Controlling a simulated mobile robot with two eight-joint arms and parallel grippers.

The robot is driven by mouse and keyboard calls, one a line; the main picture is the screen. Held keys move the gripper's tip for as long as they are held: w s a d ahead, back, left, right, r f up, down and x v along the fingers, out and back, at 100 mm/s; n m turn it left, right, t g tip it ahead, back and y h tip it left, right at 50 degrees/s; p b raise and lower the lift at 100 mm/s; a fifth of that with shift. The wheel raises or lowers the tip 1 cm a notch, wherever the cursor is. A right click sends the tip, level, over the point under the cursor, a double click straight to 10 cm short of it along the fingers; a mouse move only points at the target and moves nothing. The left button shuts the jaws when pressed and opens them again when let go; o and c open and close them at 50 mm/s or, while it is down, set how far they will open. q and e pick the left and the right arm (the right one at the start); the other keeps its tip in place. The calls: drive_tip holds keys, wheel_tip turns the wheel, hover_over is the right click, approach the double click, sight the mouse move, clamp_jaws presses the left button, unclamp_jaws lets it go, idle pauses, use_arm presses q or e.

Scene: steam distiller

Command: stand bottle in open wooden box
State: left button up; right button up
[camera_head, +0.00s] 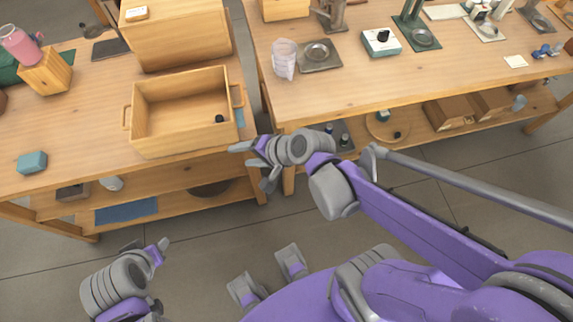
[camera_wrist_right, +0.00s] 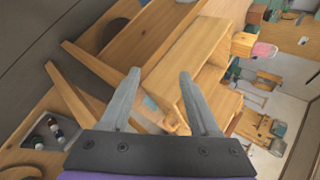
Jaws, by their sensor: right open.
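The open wooden box (camera_head: 175,98) with side handles stands near the front edge of the left table. A small dark object (camera_head: 219,119), perhaps a bottle or its cap, shows inside its right end; its body is not clear. My right gripper (camera_head: 252,166) is open and empty, just off the box's front right corner. In the right wrist view its fingers (camera_wrist_right: 159,75) are apart, with the box (camera_wrist_right: 206,88) beyond them. My left gripper (camera_head: 148,246) is low at the left, apart from the tables; its jaw gap is unclear.
A tray of small capped bottles (camera_wrist_right: 45,134) sits on a lower shelf. A larger wooden box (camera_head: 178,38) stands behind the open box. A teal block (camera_head: 32,162) lies at left. Floor between the tables is narrow.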

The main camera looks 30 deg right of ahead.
drive_tip(key=s+d+n+g+h, duration=0.2)
drive_tip(key=s+d+n+h, duration=0.3)
drive_tip(key=s+d+n, duration=0.2)
drive_tip(key=s+n, duration=0.2)
drive_tip(key=n, duration=0.2)
drive_tip(key=shift+f+h, duration=0.15)
drive_tip(key=shift+h, duration=0.15)
